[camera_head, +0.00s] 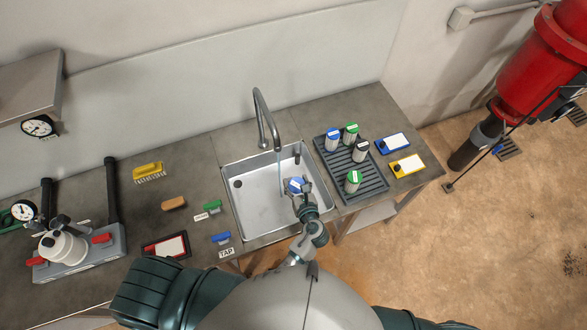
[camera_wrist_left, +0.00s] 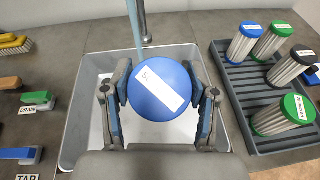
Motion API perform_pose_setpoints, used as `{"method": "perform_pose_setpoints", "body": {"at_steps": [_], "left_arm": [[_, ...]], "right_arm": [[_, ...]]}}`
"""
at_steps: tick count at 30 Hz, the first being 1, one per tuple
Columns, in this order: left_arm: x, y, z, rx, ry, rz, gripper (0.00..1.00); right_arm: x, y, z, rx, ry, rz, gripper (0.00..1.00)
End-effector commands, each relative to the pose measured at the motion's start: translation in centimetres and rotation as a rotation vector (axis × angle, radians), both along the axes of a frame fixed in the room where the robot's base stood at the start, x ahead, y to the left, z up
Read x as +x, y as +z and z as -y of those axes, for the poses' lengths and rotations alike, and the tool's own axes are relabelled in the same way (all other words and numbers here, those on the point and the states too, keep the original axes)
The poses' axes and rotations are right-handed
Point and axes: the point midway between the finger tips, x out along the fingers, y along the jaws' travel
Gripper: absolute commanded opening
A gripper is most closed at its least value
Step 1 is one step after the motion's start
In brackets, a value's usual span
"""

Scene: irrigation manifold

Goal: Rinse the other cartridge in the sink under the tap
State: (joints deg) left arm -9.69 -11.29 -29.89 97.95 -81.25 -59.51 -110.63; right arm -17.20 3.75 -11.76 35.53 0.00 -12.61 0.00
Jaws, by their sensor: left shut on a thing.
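My left gripper (camera_head: 296,190) is shut on a blue-capped cartridge (camera_head: 294,184) inside the steel sink (camera_head: 245,207). In the left wrist view the round blue cap (camera_wrist_left: 160,88) with a white label sits between the two fingers; the body below is hidden. The grey tap (camera_head: 262,120) arches over the sink. A thin bluish water stream (camera_head: 279,170) falls from its spout. In the wrist view the stream (camera_wrist_left: 137,25) comes down at the cap's upper left edge. A blue lever (camera_head: 221,237) stands by the TAP label. My right gripper is not in view.
A dark rack (camera_head: 372,189) right of the sink holds several cartridges with blue, green and black caps. Blue and yellow trays (camera_head: 407,165) lie beyond it. A green lever (camera_head: 212,205), brown block, yellow brush (camera_head: 148,170) and a gauge manifold are left of the sink.

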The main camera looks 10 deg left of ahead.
Motion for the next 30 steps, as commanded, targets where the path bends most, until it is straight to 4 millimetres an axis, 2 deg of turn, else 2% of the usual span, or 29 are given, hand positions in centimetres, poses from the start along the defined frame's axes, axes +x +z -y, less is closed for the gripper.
{"method": "perform_pose_setpoints", "body": {"at_steps": [14, 19, 27, 30], "left_arm": [[0.0, 0.1, -0.4, -0.005, 0.0, 0.002, 0.19], [-0.9, 0.9, 0.2, -0.007, -0.001, 0.001, 0.19], [-2.9, 2.9, 1.9, -0.004, -0.001, 0.001, 0.19], [-3.5, 3.5, 2.4, -0.003, 0.0, 0.001, 0.19]], "right_arm": [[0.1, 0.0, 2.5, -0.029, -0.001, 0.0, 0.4], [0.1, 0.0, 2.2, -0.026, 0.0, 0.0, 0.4], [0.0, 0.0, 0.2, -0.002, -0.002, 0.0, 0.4], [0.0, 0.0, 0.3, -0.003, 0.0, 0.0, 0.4]]}}
